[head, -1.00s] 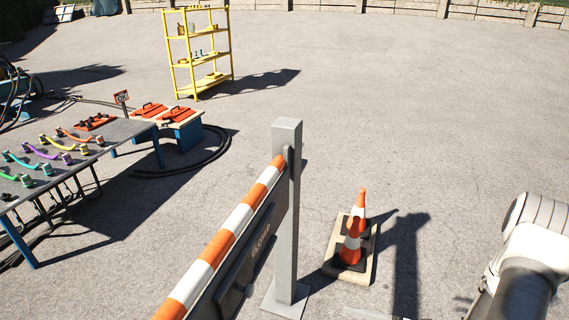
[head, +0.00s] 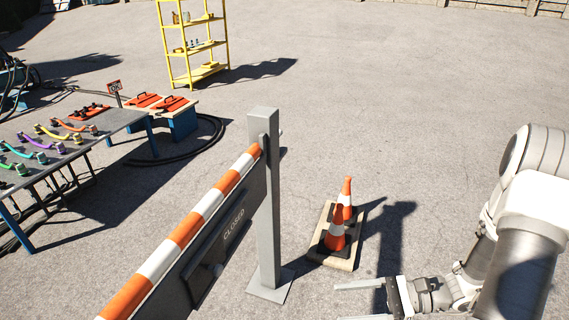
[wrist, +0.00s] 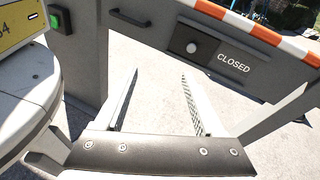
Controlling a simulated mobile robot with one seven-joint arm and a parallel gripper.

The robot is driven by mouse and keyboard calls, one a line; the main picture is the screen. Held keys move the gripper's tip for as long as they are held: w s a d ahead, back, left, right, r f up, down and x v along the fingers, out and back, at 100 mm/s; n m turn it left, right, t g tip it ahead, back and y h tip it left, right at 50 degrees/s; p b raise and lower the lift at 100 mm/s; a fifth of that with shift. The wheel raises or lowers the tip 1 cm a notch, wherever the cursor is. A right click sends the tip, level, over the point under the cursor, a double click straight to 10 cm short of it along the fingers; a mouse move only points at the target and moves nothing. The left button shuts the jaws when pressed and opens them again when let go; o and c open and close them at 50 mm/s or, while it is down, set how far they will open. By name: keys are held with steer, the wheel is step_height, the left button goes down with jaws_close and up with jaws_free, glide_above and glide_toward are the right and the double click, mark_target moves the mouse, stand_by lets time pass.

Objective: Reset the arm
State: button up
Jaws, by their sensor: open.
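My gripper (head: 362,301) is at the bottom right of the head view, on the end of my white and grey arm. Its two fingers are apart and empty, pointing left toward the barrier post. In the wrist view my gripper (wrist: 158,90) also shows open, with bare pavement between the fingers. The orange and white barrier bar (head: 185,232) with a grey "CLOSED" panel (head: 232,228) lies beyond the fingers. The fingers look apart from the panel and its round knob (wrist: 193,47).
A grey post (head: 268,210) holds the bar's end. A table with coloured cables (head: 110,125), an orange-topped bench (head: 180,112) and a yellow shelf (head: 190,45) stand farther back. Open pavement lies centre right.

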steer(key=s+r+n+t+h+p, duration=0.2)
steer(key=r+n+h, duration=0.5)
steer(key=r, duration=0.8)
steer(key=s+r+n+t+h+p, duration=0.2)
steer(key=s+r+n+h+p, duration=0.3)
steer(key=r, duration=1)
steer(key=n+h, duration=0.3)
steer(key=n, duration=0.1)
steer(key=shift+r+t+h, duration=0.3)
steer(key=shift+r+t, duration=0.1)
